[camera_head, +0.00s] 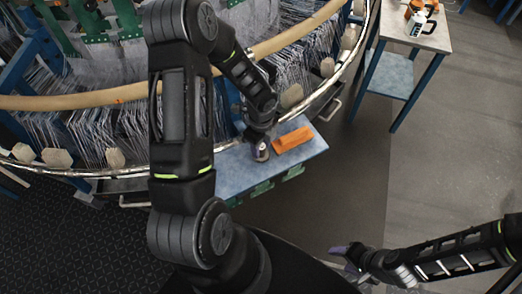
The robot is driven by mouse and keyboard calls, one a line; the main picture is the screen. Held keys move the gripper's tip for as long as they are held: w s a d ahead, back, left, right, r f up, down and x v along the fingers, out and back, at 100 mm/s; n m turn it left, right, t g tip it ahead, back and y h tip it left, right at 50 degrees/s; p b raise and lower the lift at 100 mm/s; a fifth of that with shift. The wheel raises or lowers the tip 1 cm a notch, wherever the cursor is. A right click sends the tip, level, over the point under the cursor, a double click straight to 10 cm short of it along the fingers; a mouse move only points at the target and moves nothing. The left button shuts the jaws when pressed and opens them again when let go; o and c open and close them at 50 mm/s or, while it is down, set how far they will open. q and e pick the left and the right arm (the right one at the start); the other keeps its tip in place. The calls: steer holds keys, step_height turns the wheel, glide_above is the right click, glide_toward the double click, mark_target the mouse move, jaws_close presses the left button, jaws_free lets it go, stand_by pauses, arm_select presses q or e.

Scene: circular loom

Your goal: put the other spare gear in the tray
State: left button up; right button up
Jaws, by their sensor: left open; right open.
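I cannot make out a spare gear or a tray with certainty. My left gripper (261,153) is open and points down over the blue-grey bench top (230,173) beside the loom. It is just left of an orange block-like object (292,140) and seems apart from it. A small pale spot shows at its fingertips, too small to identify. My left arm hides part of the bench and loom. My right gripper (343,251) is open and empty over the floor at the lower right, away from the bench.
The circular loom (110,125) with its metal rim fills the upper left. A side table (436,38) at the upper right holds a white container with a dark handle (420,24) and an orange item (412,8). The floor between is clear.

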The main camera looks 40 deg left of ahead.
arm_select(q)
jaws_close()
stand_by(0.6)
